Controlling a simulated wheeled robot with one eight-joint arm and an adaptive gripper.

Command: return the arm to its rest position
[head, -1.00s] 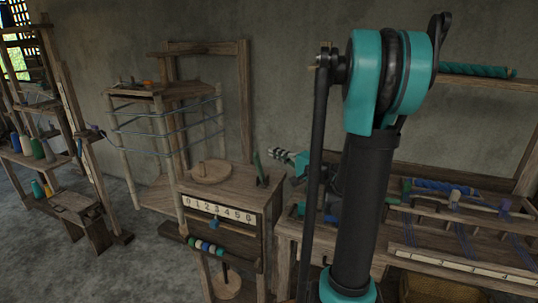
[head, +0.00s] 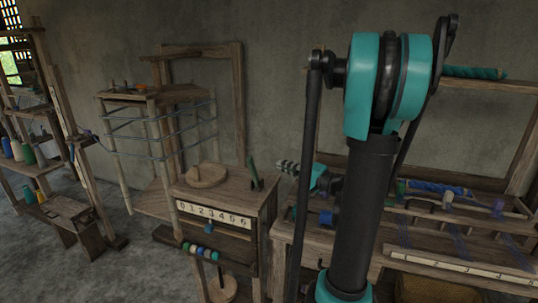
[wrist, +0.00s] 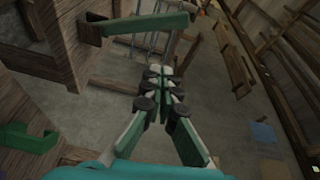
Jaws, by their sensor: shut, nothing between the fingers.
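My gripper (head: 284,166) is in the head view, just right of the numbered wooden stand and partly behind my own upright arm. In the wrist view my gripper (wrist: 161,78) has its two green-and-grey fingers meeting at the tips, with nothing between them. It points out over the grey floor. The numbered stand (head: 222,198) has a round wooden disc (head: 206,175) and a dark green upright peg (head: 253,173) on top. My gripper looks apart from the peg in the head view; the depth between them is hard to tell.
The loom bench (head: 455,262) with blue yarn (head: 440,187) is at the right. A warping frame with blue thread (head: 150,130) stands behind the stand. A shelf with spools (head: 28,152) is at the far left. Open grey floor (head: 130,275) lies at lower left.

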